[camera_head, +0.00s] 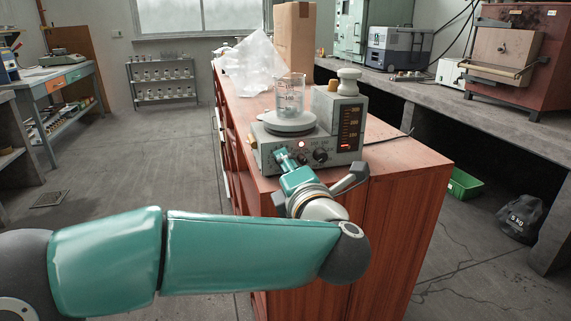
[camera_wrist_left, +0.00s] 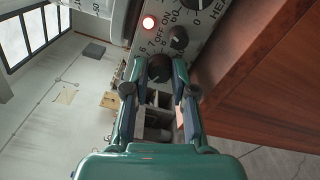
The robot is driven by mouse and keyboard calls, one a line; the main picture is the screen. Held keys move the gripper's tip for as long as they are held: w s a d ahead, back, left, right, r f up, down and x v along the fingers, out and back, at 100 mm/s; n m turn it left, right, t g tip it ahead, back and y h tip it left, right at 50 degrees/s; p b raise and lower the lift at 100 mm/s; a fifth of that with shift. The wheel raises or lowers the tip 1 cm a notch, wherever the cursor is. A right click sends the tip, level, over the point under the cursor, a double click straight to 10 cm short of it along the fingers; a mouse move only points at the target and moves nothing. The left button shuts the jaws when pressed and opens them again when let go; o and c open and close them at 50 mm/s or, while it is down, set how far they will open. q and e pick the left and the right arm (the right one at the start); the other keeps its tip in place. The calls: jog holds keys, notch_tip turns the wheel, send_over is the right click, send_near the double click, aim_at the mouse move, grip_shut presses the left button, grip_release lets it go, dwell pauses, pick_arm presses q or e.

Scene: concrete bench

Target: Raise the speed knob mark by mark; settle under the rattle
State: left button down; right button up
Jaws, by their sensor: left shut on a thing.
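A grey hotplate stirrer (camera_head: 341,158) stands on the reddish wooden bench. A clear glass beaker (camera_head: 290,95) is on its round plate; its contents are too small to tell. In the left wrist view a dark speed knob (camera_wrist_left: 158,69) sits on the front panel, with numbers around it. My left gripper (camera_head: 283,158) reaches the left part of the panel and hides that knob in the head view. In the left wrist view its fingers (camera_wrist_left: 160,75) are on both sides of the knob, shut on it. My right gripper is not in view.
A dark switch (camera_wrist_left: 178,38) and a heat knob (camera_wrist_left: 197,4) are close to my fingers. A red lamp (camera_wrist_left: 149,22) is lit. A crumpled clear plastic bag (camera_head: 253,62) and a cardboard box (camera_head: 295,40) stand behind the stirrer. The bench's front right corner is bare.

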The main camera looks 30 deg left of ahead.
pick_arm(q)
jog(key=m+p, duration=0.3)
jog(key=m, duration=0.1)
jog(key=shift+f+m+p, duration=0.15)
jog(key=shift+m+p, duration=0.5)
jog(key=shift+m, duration=0.35)
jog(key=shift+f+m+p, duration=0.1)
jog(key=shift+m+p, duration=0.55)
jog(key=shift+m, duration=0.35)
jog(key=c, duration=1.1)
grip_release()
jog(key=shift+o, duration=0.8)
jog(key=shift+r, duration=0.1)
